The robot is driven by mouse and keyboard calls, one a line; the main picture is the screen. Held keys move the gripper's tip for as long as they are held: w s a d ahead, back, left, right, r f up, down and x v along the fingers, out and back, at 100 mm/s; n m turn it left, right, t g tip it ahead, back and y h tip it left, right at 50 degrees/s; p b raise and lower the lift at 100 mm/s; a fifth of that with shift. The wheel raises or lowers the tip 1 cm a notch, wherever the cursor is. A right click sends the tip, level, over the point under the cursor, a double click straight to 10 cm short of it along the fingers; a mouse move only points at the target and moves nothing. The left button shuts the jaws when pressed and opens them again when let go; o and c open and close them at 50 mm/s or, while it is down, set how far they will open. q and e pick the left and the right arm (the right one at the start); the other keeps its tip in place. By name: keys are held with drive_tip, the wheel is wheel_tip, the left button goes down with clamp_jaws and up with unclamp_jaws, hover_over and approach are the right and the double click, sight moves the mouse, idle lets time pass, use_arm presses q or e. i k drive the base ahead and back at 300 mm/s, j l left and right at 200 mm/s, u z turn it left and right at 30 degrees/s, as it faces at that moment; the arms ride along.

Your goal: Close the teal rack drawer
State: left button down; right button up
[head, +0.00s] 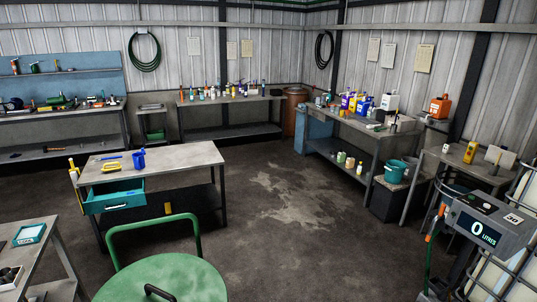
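The teal rack drawer (114,205) is at the front left of a grey-topped workbench (185,158). It sticks out from under the top, and its dark inside shows above its front. A yellow tool and a blue item lie on the bench top above the drawer. Neither of my grippers is in view.
A green drum (165,281) with a raised tube handle stands in the near foreground, right of and nearer than the drawer. Another table (37,250) is at near left. Open floor (290,210) lies right of the workbench. A display unit reading 0 (484,231) stands at right.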

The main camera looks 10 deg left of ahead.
sight(110, 196)
drive_tip(key=i+l, duration=0.2)
drive_tip(key=l, duration=0.2)
drive_tip(key=i+l, duration=0.2)
drive_tip(key=l, duration=0.15)
drive_tip(key=i+l, duration=0.25)
drive_tip(key=l, duration=0.15)
drive_tip(key=i+l, duration=0.2)
drive_tip(key=l, duration=0.15)
drive_tip(key=i+u, duration=0.25)
drive_tip(key=i, duration=0.25)
drive_tip(key=i+l+u, duration=0.1)
drive_tip(key=i+u, duration=0.2)
drive_tip(key=i, duration=0.2)
drive_tip(key=i+l+u, duration=0.25)
drive_tip(key=i, duration=0.25)
drive_tip(key=i+u, duration=0.25)
drive_tip(key=i, duration=0.8)
drive_tip(key=i+l+u, duration=0.1)
drive_tip(key=i+u, duration=0.15)
drive_tip(key=i, duration=0.85)
